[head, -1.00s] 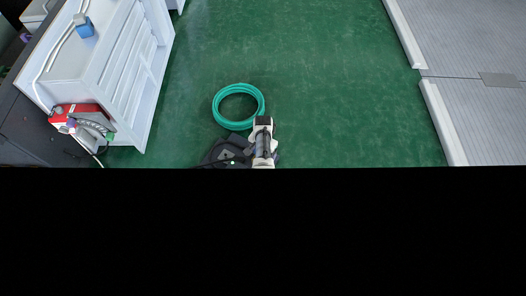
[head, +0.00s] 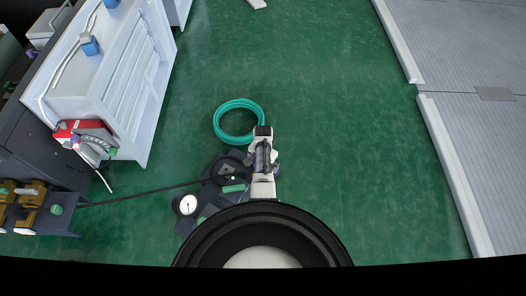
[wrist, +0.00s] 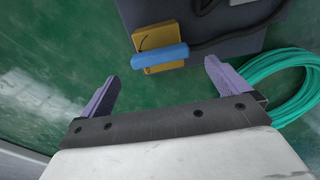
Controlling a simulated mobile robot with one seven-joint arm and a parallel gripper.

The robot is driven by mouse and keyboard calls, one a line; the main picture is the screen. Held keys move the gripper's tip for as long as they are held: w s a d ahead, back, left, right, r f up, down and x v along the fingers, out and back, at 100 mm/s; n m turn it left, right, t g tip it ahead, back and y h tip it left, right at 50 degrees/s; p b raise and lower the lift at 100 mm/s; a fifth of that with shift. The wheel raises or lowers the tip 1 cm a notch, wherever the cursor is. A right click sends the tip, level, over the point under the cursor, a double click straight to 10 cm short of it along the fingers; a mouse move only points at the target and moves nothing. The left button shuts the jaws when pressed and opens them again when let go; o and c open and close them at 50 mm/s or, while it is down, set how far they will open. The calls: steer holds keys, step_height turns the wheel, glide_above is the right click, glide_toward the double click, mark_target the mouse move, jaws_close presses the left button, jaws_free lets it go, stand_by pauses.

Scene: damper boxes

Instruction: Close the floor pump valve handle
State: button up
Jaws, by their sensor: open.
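In the wrist view, a blue valve handle (wrist: 160,57) lies across a yellow valve body (wrist: 155,38) at the edge of a dark grey base (wrist: 225,40). My gripper (wrist: 161,72) is open, its two purple fingers spread below and to either side of the handle. The handle shows between the fingertip lines, and no grip on it is visible. In the head view, my arm (head: 263,155) stands over the right side of the dark pump base (head: 240,157). The blue handle cannot be made out there.
A coiled green hose (head: 239,119) lies on the floor just behind the pump. A round white gauge (head: 187,205) and a black cable (head: 140,193) are to the left. A white cabinet (head: 125,85) stands at left. The green floor to the right is open up to a grey platform (head: 460,130).

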step_height(320, 180, up, 10)
steer(key=p, duration=0.2)
steer(key=shift+p, duration=0.35)
steer(key=shift+f, duration=0.1)
